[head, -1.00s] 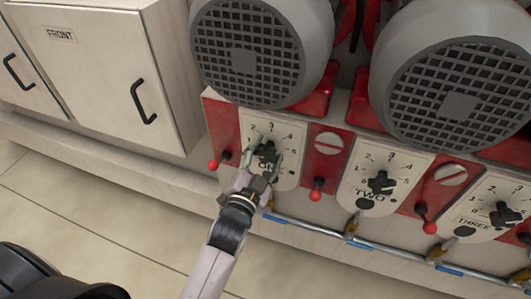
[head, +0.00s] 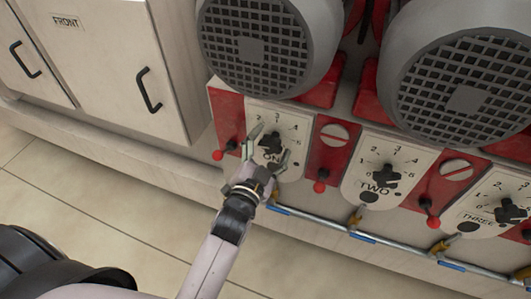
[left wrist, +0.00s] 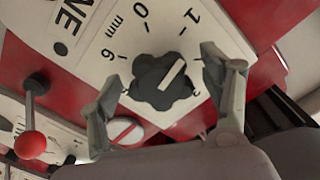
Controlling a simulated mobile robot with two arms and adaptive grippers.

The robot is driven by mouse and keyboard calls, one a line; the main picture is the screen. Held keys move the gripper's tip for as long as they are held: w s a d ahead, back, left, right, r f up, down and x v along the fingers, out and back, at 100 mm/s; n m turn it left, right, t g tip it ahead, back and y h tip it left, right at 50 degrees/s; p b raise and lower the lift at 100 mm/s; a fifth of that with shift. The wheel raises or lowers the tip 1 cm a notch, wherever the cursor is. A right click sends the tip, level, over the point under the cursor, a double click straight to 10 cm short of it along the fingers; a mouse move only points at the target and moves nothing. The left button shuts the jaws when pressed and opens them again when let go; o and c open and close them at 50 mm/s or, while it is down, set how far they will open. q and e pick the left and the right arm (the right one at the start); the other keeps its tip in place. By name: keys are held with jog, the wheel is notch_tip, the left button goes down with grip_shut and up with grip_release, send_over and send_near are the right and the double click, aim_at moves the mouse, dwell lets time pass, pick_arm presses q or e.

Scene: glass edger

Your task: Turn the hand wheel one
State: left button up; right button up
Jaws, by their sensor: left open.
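The hand wheel one is a small black lobed knob (head: 271,143) on a white numbered dial plate (head: 292,122) marked ONE. In the left wrist view the knob (left wrist: 162,82) shows large, with a pale pointer line across its face. My left gripper (head: 274,139) is open in front of the knob. In the left wrist view the two fingers of the left gripper (left wrist: 163,63) stand on either side of the knob, with visible gaps, and do not appear to grip it. My right gripper is not in view.
Knob two (head: 385,175) and knob three (head: 509,211) sit to the right. Red-balled levers (head: 320,187) stick out between the dials. Large grey motors (head: 254,48) overhang above. A pipe (head: 320,224) runs below. A cabinet (head: 110,65) stands left.

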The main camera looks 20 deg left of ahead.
pick_arm(q)
jog(key=s, duration=1.1)
jog(key=shift+s+a, duration=0.2)
jog(key=shift+s, duration=0.2)
jog(key=s+d+f+n+g+b, duration=0.1)
jog(key=s+f+g, duration=0.2)
jog(key=f, duration=1)
jog(key=s+d+f+g+h+b, duration=0.1)
jog(key=s+f+g+b, duration=0.15)
jog(key=f, duration=1.15)
jog(key=s+d+f+n+g+b, duration=0.1)
jog(key=s+f+g, duration=0.15)
jog(key=f, duration=1.05)
jog(key=s+a+f+n+g+b, duration=0.1)
jog(key=s+a+f+g, duration=0.3)
jog(key=s+f, duration=0.7)
jog(key=s+a+f+n+g+y+b, duration=0.1)
jog(key=s+a+f+g, duration=0.4)
jog(key=s+f, duration=0.7)
jog(key=shift+s+a+f+n+y+b, duration=0.25)
jog(key=shift+a+f+n+b, duration=0.35)
jog(key=shift+a, duration=0.5)
jog(key=shift+w+r, duration=0.1)
